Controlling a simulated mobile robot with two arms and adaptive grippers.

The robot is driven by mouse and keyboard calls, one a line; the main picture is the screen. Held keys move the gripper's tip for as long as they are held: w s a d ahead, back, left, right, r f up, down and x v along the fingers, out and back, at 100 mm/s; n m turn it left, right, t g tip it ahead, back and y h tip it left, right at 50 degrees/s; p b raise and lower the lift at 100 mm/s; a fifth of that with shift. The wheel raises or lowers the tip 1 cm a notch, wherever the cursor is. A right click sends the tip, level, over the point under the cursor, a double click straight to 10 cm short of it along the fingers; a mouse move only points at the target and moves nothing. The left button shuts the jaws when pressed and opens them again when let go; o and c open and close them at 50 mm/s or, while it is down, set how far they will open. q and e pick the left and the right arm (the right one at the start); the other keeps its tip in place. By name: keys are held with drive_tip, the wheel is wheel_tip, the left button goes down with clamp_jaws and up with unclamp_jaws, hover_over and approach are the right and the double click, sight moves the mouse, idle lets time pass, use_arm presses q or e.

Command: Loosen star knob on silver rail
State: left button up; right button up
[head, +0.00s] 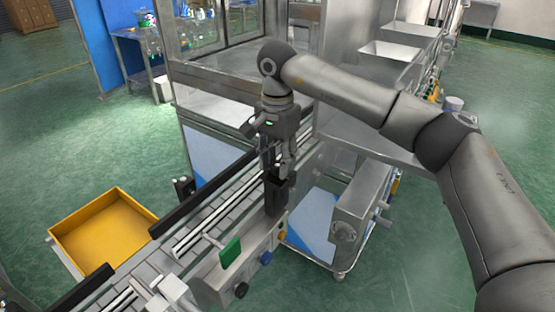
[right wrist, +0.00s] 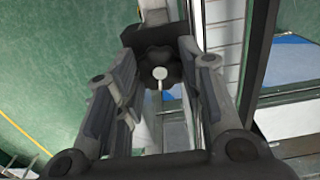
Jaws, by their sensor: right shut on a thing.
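The star knob (right wrist: 160,58) is black and lobed with a pale round centre. It shows in the right wrist view between the two fingers of my right gripper (right wrist: 158,82), which is shut on it. In the head view my right gripper (head: 279,170) points down at the conveyor's near side, above a black bracket (head: 276,198). The knob cannot be made out there, behind the fingers. The silver rail (head: 207,227) runs diagonally along the conveyor; a bright rail also shows right of the knob in the wrist view. My left gripper is not in view.
A yellow tray (head: 145,222) lies left of the conveyor. A green part (head: 230,252) and a blue knob (head: 266,258) sit on the conveyor's front side. A steel cabinet (head: 240,75) stands behind my right gripper. Green floor is open at the lower right.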

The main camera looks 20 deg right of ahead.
sight(277, 165)
drive_tip(key=shift+r+n, duration=0.1)
drive_tip(key=shift+n, duration=0.9)
drive_tip(key=o, duration=1)
drive_tip(key=shift+o, duration=0.2)
wheel_tip(277, 165, up, 12)
